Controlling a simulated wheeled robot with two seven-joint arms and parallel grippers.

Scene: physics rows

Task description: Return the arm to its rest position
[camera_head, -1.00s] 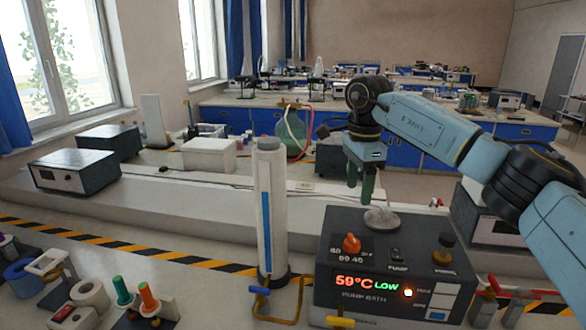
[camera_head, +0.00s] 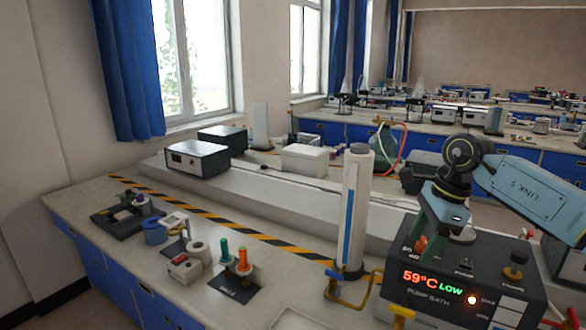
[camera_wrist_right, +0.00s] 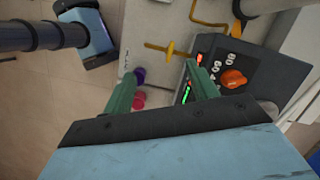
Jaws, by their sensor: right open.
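My right arm (camera_head: 530,190) comes in from the right in the head view. Its gripper (camera_head: 428,240) points down in front of the pump bath box (camera_head: 450,290), covering part of its left dial area. The box's display reads 59°C LOW. In the right wrist view the two green fingers of my right gripper (camera_wrist_right: 160,90) stand apart with nothing between them. The pump bath's orange knob (camera_wrist_right: 233,79) shows to the right of the fingers there. My left gripper is not in view.
A tall white cylinder (camera_head: 355,210) stands left of the pump bath. Green and orange plugs (camera_head: 242,259), tape rolls and small items lie on the bench at left. Instrument boxes (camera_head: 197,159) stand on the raised shelf behind.

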